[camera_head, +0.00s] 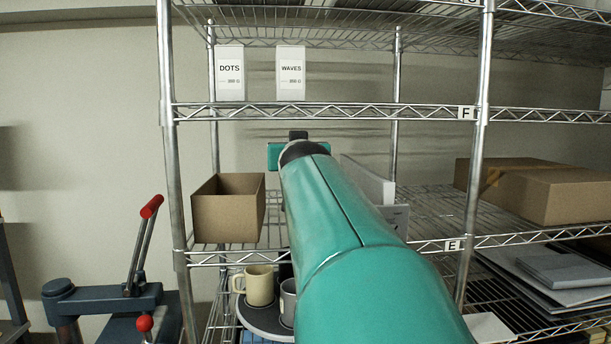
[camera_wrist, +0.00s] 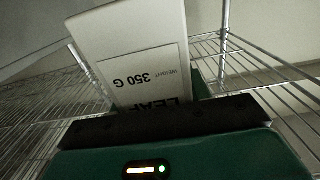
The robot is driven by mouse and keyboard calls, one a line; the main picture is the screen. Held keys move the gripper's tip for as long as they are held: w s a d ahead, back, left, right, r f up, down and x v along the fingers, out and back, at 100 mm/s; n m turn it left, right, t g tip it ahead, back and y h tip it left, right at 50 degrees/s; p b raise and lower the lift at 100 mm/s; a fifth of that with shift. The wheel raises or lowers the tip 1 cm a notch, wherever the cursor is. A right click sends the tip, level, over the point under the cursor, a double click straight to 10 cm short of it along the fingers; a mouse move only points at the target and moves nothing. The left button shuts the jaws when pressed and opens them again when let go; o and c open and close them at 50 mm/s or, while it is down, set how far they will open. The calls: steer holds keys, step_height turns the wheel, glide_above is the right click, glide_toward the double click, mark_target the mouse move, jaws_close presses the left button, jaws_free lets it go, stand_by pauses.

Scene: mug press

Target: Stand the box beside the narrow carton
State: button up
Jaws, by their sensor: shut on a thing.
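In the wrist view a white box (camera_wrist: 142,62) with upside-down "LEAF" and "WEIGHT 350 G" print is held in my gripper (camera_wrist: 172,108), which is shut on it. The box looks tilted in that view, with wire shelving behind it. In the head view my gripper is mostly hidden by my arm, over shelf E. White surfaces (camera_head: 370,181) show just right of my arm; I cannot tell whether they are the held box or a standing carton. Two white cartons, DOTS (camera_head: 230,85) and WAVES (camera_head: 291,84), stand upright and apart on shelf F. I cannot tell which carton is the narrow one.
An open brown box (camera_head: 228,218) stands at the left of shelf E, and a closed brown box (camera_head: 560,194) lies at the right. Below are a cream mug (camera_head: 259,286) and a grey mug (camera_head: 288,303). A press with red-tipped levers (camera_head: 103,296) stands left of the metal rack.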

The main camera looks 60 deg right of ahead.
steer(key=shift+w+r, duration=0.1)
steer(key=shift+w, duration=0.05)
steer(key=shift+s+a+r, duration=0.15)
steer(key=shift+s+a, duration=0.05)
steer(key=shift+s, duration=0.05)
steer(key=shift+d, duration=0.1)
step_height(320, 180, down, 10)
steer(key=shift+f, duration=0.1)
steer(key=shift+f, duration=0.15)
steer(key=o, duration=1.2)
